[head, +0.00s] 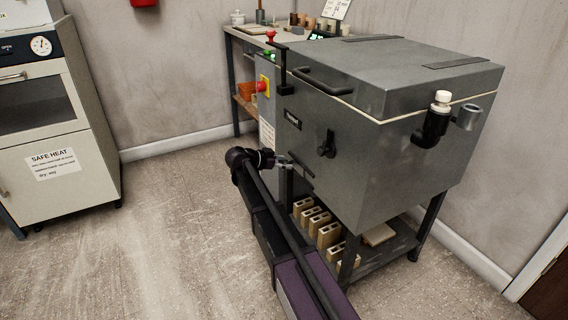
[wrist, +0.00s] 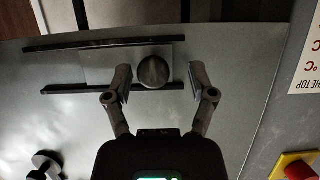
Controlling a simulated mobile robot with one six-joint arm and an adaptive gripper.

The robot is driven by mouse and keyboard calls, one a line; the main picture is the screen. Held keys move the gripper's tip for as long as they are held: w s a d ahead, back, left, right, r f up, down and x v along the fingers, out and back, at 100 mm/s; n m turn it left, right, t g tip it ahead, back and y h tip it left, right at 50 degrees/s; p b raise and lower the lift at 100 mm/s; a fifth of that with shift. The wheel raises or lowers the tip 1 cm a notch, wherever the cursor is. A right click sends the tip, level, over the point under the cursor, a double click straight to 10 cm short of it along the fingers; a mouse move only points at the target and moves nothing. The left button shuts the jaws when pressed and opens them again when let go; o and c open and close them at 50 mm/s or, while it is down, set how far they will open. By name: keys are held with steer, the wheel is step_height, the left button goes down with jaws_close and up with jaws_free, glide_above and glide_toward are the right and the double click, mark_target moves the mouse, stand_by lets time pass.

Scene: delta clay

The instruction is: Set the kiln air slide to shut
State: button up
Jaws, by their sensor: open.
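The kiln air slide (wrist: 97,66) is a flat grey plate between two dark rails, with a round dark knob (wrist: 153,72) on it. In the wrist view the plate sits toward the right part of the rails. My gripper (wrist: 156,78) is open, one finger on each side of the knob, with a gap on both sides. Whether the fingertips touch the plate I cannot tell. In the head view my gripper (head: 284,161) is at the lower front of the grey kiln (head: 365,165). My gripper partly hides the slide there. No open or shut marking is legible.
A black latch (head: 327,145) sticks out of the kiln front, right of my gripper. A red button (head: 262,87) is on the control box at upper left. Pale bricks (head: 329,234) stand on the shelf under the kiln. The floor (head: 165,235) at left is clear.

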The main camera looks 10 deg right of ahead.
mark_target(295, 167)
steer(key=shift+s, duration=0.15)
steer(key=s, duration=0.2)
steer(key=shift+s+d, duration=0.3)
steer(key=shift+d, duration=0.1)
steer(key=p+v, duration=0.5)
steer(key=v, duration=0.8)
steer(key=s+d+n+g+y+p, duration=0.2)
steer(key=s+d+n+y+p, duration=0.3)
steer(key=s, duration=0.6)
steer(key=s+d+n+g+y+p, duration=0.2)
steer(key=s+d+n+y+p, duration=0.3)
steer(key=s, duration=0.7)
steer(key=shift+s+d+f+n+y, duration=0.2)
steer(key=shift+d+f+n+y, duration=0.2)
steer(key=shift+d+n+y, duration=1.05)
steer(key=shift+a+n+h, duration=0.35)
steer(key=shift+a, duration=0.1)
